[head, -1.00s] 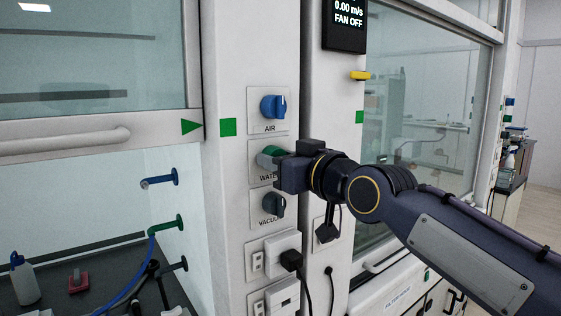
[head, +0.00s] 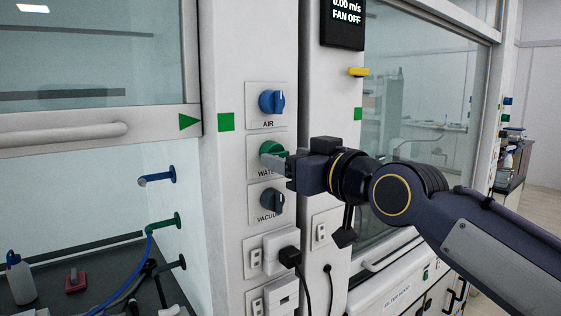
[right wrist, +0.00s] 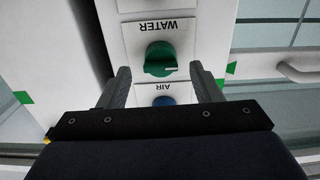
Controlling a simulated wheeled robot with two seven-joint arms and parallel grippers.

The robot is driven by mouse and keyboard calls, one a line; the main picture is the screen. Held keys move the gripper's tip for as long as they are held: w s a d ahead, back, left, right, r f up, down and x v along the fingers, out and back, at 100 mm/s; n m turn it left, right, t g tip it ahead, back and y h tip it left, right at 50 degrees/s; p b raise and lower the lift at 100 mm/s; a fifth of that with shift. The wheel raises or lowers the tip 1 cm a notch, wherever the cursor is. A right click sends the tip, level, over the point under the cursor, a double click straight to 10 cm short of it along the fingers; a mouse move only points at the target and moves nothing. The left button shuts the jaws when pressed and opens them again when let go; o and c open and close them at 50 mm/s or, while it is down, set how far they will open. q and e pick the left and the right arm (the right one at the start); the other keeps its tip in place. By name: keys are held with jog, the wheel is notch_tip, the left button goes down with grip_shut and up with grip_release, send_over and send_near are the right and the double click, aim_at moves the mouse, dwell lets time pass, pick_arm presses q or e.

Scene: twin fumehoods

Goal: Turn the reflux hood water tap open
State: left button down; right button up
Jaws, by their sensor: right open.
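The green water tap knob (head: 271,148) sits on its white plate, labelled WATER, on the post between the two hoods. In the right wrist view the knob (right wrist: 159,58) shows upside down, with a pale pointer mark towards the picture's right. My right gripper (head: 277,163) is open in front of the knob. One finger overlaps the knob's lower part in the head view. In the wrist view the fingers stand apart on either side of the knob, with gaps; I cannot tell whether their tips reach past its face. My left gripper is not in view.
The blue air knob (head: 272,102) is just above and the dark vacuum knob (head: 272,200) just below. Sockets with a plugged black cable (head: 290,257) are lower down. A yellow handle (head: 359,72) sticks out on the right post. The left hood holds a bottle (head: 21,279).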

jog(key=b+v, duration=0.1)
jog(key=v, duration=0.3)
jog(key=shift+s, duration=0.15)
jog(key=s+d+f+m+g+h, duration=0.25)
jog(key=d+f, duration=0.35)
jog(key=f, duration=0.4)
jog(key=s+d+f+m+g+h, duration=0.1)
jog(key=s+d+f+m+h, duration=0.2)
jog(key=d+f, duration=0.5)
jog(key=s+d+f+m+g, duration=0.1)
jog(key=s+f+m+g, duration=0.1)
jog(key=s+f, duration=0.7)
jog(key=s+d+f+m+g+h+p, duration=0.1)
jog(key=s+f+g, duration=0.2)
jog(key=s+f, duration=0.6)
notch_tip(320, 180, down, 4)
jog(key=shift+f+m, duration=0.25)
jog(key=shift+m, duration=0.1)
